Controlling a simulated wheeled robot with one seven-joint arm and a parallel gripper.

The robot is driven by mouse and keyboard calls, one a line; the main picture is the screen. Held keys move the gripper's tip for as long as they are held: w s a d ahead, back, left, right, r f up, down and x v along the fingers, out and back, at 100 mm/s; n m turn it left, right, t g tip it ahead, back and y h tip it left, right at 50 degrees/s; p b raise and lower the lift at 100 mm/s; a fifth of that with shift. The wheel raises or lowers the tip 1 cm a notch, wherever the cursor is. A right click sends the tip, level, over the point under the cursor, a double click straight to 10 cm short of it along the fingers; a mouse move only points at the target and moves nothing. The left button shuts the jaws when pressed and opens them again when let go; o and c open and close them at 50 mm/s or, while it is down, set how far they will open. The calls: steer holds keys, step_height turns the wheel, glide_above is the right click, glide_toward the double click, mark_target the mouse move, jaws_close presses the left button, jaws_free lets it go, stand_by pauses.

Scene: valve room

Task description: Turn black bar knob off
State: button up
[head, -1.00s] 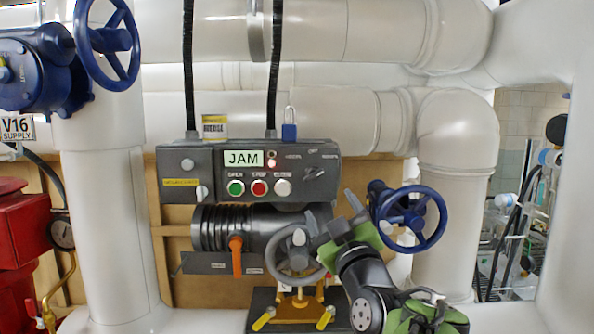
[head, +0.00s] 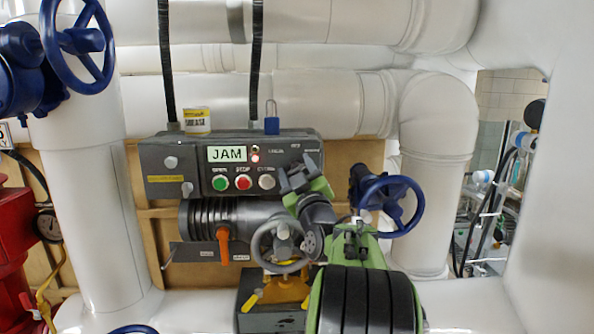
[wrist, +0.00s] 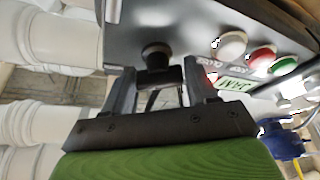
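The grey control box (head: 153,160) has a JAM display (head: 227,154), a lit red lamp and green, red and white buttons. The black bar knob (wrist: 156,56) shows in the wrist view on the box face, beside the white button. In the head view my gripper covers it, so its setting is hard to read. My gripper (head: 299,174) is at the right part of the box face, with its fingers toward it. In the wrist view my gripper (wrist: 159,80) is open, with the knob between and just beyond its fingertips. I cannot tell whether a finger touches it.
A grey handwheel (head: 278,246) and an orange lever (head: 224,246) are below the box. A blue handwheel (head: 391,206) stands close at the right of my arm. A blue padlock (head: 271,124) sits on top of the box. White pipes run behind and on both sides.

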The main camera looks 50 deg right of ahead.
steer(key=c, duration=0.6)
steer(key=shift+f+n+b, duration=0.15)
steer(key=shift+n+b, duration=0.35)
steer(key=shift+b, duration=0.45)
steer(key=shift+a+f+n+t+y+b, duration=0.1)
steer(key=shift+n+t+y+b, duration=0.2)
steer(key=shift+n+y+b, duration=0.55)
steer(key=n+b, duration=0.2)
steer(key=b, duration=0.1)
steer(key=n+y+b, duration=0.2)
steer(key=n, duration=0.2)
steer(key=shift+n+g+y, duration=0.45)
steer(key=shift+n, duration=0.75)
steer(key=shift+n+g+y, duration=0.4)
steer(key=shift+n+g, duration=0.05)
steer(key=shift+n, duration=0.7)
